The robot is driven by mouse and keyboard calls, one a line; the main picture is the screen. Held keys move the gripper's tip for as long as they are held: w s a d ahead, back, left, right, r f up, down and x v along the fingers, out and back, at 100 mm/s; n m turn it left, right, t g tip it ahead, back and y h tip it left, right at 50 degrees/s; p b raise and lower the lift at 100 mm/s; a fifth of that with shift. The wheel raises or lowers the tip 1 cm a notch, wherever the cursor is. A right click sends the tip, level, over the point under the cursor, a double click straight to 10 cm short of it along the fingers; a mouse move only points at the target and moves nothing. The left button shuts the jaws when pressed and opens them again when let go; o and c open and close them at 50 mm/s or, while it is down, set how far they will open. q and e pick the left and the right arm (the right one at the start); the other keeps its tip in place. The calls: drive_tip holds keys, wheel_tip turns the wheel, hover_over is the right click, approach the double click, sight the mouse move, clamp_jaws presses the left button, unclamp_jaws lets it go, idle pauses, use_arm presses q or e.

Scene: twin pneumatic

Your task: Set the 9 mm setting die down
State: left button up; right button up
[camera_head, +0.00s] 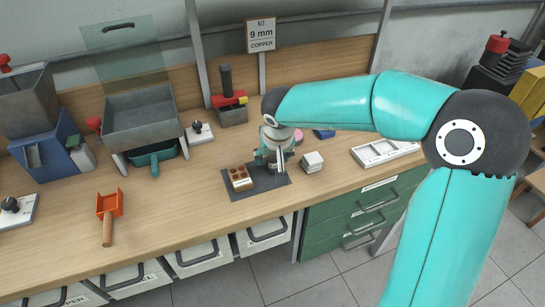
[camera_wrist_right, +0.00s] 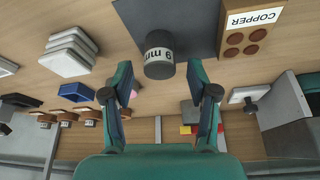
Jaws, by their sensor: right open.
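The 9 mm setting die, a dark grey cylinder with a white label band, shows in the wrist view (camera_wrist_right: 158,56), where its label is upside down. It appears to stand upright on the dark mat (camera_head: 258,192), near the mat's edge. My right gripper (camera_wrist_right: 158,78) is open, with one finger on each side of the die and a gap to each. In the head view my right gripper (camera_head: 272,156) is over the mat's far part and largely hides the die. My left gripper is not in view.
White stacked pads (camera_head: 312,162) lie right of the mat. A white tray (camera_head: 385,151) is further right. An orange scoop (camera_head: 109,212) lies on the left bench.

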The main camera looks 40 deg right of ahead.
drive_tip(key=v, duration=1.1)
drive_tip(key=shift+s, duration=0.1)
